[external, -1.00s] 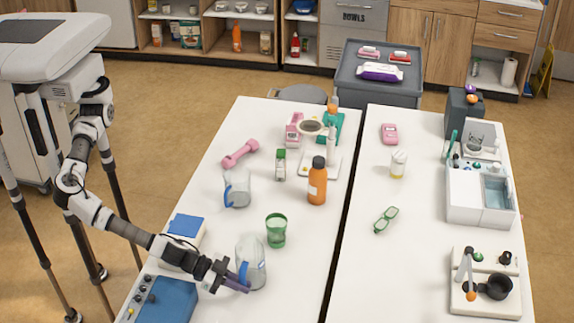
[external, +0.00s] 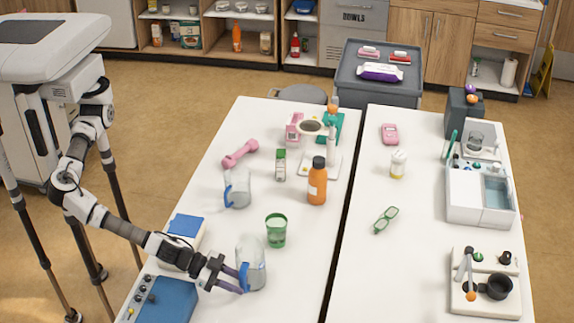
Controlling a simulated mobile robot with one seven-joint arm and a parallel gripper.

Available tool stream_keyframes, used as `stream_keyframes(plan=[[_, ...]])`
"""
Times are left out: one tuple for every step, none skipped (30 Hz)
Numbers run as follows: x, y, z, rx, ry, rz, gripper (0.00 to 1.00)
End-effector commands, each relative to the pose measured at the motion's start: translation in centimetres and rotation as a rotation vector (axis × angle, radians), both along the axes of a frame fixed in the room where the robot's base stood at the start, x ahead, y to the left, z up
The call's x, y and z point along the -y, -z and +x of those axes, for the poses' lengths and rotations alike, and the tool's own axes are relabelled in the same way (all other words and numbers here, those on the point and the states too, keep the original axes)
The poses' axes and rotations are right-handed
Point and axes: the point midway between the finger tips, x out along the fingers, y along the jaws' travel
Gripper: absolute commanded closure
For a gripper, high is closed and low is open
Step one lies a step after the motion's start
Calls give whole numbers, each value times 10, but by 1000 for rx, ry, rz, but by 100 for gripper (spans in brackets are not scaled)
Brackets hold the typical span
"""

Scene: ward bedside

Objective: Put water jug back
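A clear water jug (external: 256,262) with a blue handle stands upright on the near part of the left white table. Its handle faces left, toward my gripper. My gripper (external: 233,277) is just left of this jug, low over the table, with its fingers spread apart near the handle. Whether a finger touches the handle cannot be told. A second clear jug (external: 241,190) with a blue handle stands farther back on the same table.
A green cup (external: 276,231) stands just behind the near jug. An orange bottle (external: 317,184), a small green-capped bottle (external: 280,166) and a pink dumbbell (external: 240,154) are farther back. A blue box (external: 166,300) lies left of my gripper. Table right of the jug is clear.

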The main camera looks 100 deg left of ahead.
Motion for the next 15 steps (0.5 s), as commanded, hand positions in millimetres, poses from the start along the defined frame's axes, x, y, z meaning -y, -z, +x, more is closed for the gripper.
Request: stream_keyframes(plan=[[1, -3, -9, 0, 1, -2, 68], [1, -5, -15, 0, 1, -3, 68], [1, -8, -23, 0, 3, -1, 68], [2, -10, -29, 1, 2, -2, 68], [2, -13, -35, 0, 3, -1, 68], [1, -16, -44, -1, 1, -2, 68], [1, -18, -50, -1, 2, -1, 68], [2, -21, -56, 0, 2, -2, 68], [1, -24, -63, 0, 3, 0, 68], [1, -26, -68, -1, 1, -2, 68], [1, -28, -73, -1, 1, -2, 68], [1, -30, -78, -1, 2, -1, 68], [1, -32, -82, 0, 2, -1, 68], [1, -34, -85, 0, 2, -1, 68], [1, -36, -89, 0, 1, -2, 68]])
